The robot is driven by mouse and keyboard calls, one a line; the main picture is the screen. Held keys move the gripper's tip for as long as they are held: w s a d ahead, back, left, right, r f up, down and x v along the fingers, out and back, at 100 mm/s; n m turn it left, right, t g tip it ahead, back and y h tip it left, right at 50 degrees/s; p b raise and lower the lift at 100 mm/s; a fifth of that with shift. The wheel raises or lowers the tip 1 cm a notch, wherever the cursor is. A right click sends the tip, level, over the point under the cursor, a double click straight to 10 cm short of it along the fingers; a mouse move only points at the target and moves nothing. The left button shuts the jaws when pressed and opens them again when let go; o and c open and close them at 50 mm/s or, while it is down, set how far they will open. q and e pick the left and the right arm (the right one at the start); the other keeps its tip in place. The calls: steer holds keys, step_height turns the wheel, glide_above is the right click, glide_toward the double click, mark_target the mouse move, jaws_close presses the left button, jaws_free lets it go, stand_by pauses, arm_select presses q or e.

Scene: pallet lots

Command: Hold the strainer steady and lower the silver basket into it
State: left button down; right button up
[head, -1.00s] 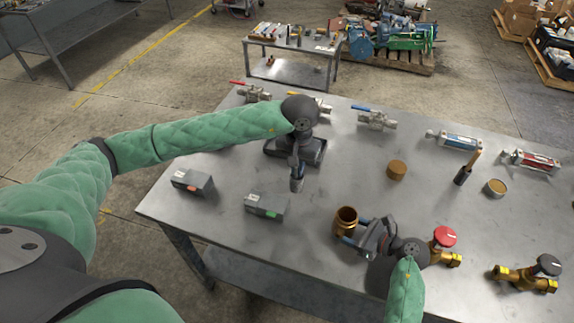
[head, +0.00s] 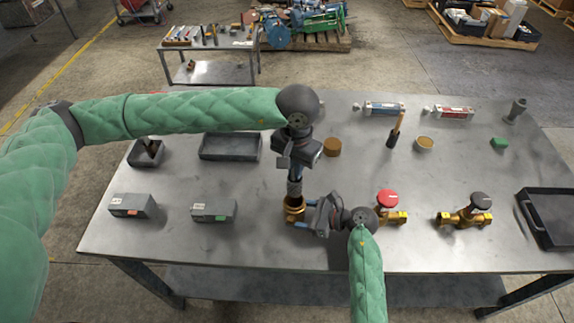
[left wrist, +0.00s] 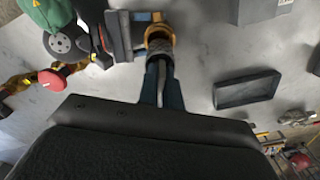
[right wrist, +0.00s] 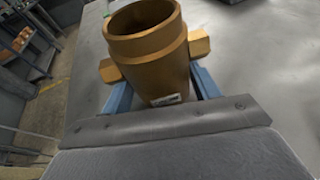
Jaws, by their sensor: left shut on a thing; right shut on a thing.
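The strainer (head: 294,213) is a brass, open-mouthed body standing at the table's middle front. My right gripper (head: 307,225) is shut on it from the right. In the right wrist view the strainer (right wrist: 150,55) stands between the blue fingers, its rim partly cut off by the frame. My left gripper (head: 295,176) is shut on the silver basket (head: 294,188), held upright over the strainer's mouth. In the left wrist view the meshed basket (left wrist: 158,47) overlaps the brass rim (left wrist: 160,31). I cannot tell whether its lower end is inside the mouth.
Red-knobbed (head: 392,207) and dark-knobbed (head: 467,213) brass valves stand to the right. Two grey boxes (head: 132,206) (head: 214,211) sit to the left. An empty black tray (head: 230,147) and a brown disc (head: 332,147) lie behind. A dark tray (head: 532,223) is at the right edge.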

arm_select(q)
steer(key=shift+f, duration=1.6)
step_height(320, 180, down, 10)
stand_by(5.2)
steer(key=c, duration=1.5)
jaws_free()
